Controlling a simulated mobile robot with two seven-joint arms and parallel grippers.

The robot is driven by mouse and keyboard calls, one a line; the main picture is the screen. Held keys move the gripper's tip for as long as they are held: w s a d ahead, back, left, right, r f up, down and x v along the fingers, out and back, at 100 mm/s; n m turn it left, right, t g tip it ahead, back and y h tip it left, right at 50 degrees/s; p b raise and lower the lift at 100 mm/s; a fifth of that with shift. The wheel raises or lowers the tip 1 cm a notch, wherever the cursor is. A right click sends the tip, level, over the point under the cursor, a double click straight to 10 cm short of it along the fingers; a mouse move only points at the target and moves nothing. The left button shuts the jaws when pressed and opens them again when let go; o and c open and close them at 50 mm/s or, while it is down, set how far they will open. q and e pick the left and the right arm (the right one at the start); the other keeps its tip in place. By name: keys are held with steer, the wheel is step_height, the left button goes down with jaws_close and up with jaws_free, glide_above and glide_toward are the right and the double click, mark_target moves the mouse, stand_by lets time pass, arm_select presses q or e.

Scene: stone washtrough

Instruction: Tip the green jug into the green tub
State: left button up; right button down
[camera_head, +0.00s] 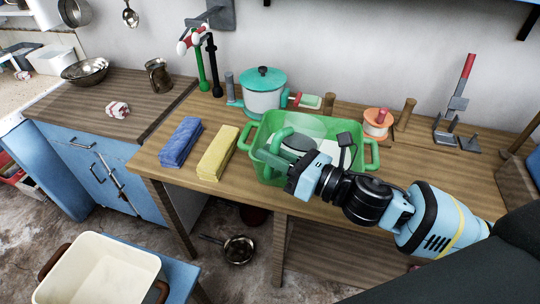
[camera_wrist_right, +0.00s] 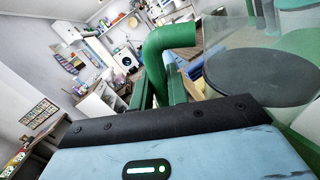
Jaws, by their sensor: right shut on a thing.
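The green tub (camera_head: 310,127) has a handle at each end and stands on the wooden table. My right gripper (camera_head: 284,158) is over the tub's left part, shut on the green jug's curved handle (camera_head: 277,136). In the right wrist view the handle (camera_wrist_right: 162,50) passes by the fingers, and a see-through jug body with a dark round surface (camera_wrist_right: 262,75) is at right. My gripper and wrist partly hide the jug and the tub's inside. I cannot tell how far the jug is tilted or whether anything pours. My left gripper is out of view.
A blue block (camera_head: 180,143) and a yellow block (camera_head: 217,152) lie left of the tub. A teal-lidded pot (camera_head: 264,100) stands behind it. An orange-topped jar (camera_head: 378,122), wooden pegs and a grey stand (camera_head: 457,105) are to the right. A cream bin (camera_head: 98,270) stands lower left.

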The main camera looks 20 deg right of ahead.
steer(key=shift+a+f+n+g+b, duration=0.1)
steer(key=shift+f+n+g+b, duration=0.25)
steer(key=shift+f+n, duration=1.5)
steer(key=shift+n, duration=0.15)
